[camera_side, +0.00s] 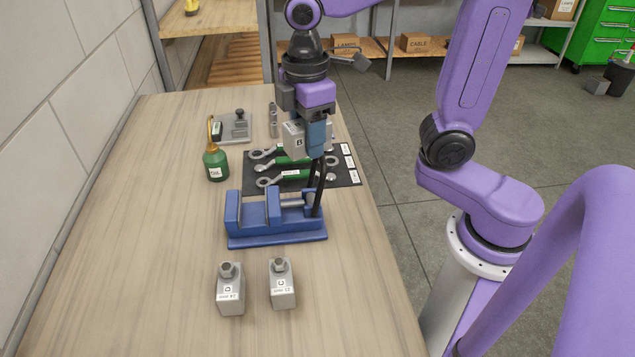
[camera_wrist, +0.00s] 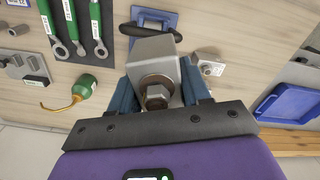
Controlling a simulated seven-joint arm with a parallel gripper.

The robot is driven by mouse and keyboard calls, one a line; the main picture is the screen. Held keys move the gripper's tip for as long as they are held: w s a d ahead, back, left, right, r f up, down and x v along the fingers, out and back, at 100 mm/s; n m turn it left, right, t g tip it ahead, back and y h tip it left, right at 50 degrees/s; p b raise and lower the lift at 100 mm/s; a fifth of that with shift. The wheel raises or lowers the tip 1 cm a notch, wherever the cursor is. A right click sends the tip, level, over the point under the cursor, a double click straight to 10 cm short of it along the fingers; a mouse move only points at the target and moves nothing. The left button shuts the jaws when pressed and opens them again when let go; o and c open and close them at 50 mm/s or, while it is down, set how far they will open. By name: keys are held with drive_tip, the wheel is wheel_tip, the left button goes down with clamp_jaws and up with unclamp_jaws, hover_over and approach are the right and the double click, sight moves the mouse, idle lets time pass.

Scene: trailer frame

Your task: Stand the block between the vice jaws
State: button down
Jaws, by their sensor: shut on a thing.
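My gripper (camera_side: 312,138) is shut on a grey block labelled B (camera_side: 295,137) and holds it in the air, behind and above the vice in the side view. In the wrist view the block (camera_wrist: 150,55) sits between the two blue fingers, with its bolt head towards the camera. The blue vice (camera_side: 262,235) stands on the bench. Its jaws have a gap between them with no block in it. A black handle hangs at its right. In the wrist view the vice (camera_wrist: 155,17) shows beyond the block, partly hidden.
Blocks D (camera_side: 230,291) and C (camera_side: 282,286) stand in front of the vice. A green oil can (camera_side: 215,163) is left behind it. Wrenches lie on a black mat (camera_side: 345,178). A grey fixture (camera_side: 236,127) stands farther back. A blue tray (camera_wrist: 290,103) shows in the wrist view.

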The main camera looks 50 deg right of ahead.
drive_tip(key=w+d+f+m, duration=0.2)
drive_tip(key=w+d+m, duration=0.95)
drive_tip(key=m, duration=0.55)
drive_tip(key=n, duration=0.4)
approach(223, 198)
drive_tip(key=shift+f, duration=3.2)
drive_tip(key=shift+f, duration=0.1)
drive_tip(key=c, duration=0.5)
unclamp_jaws()
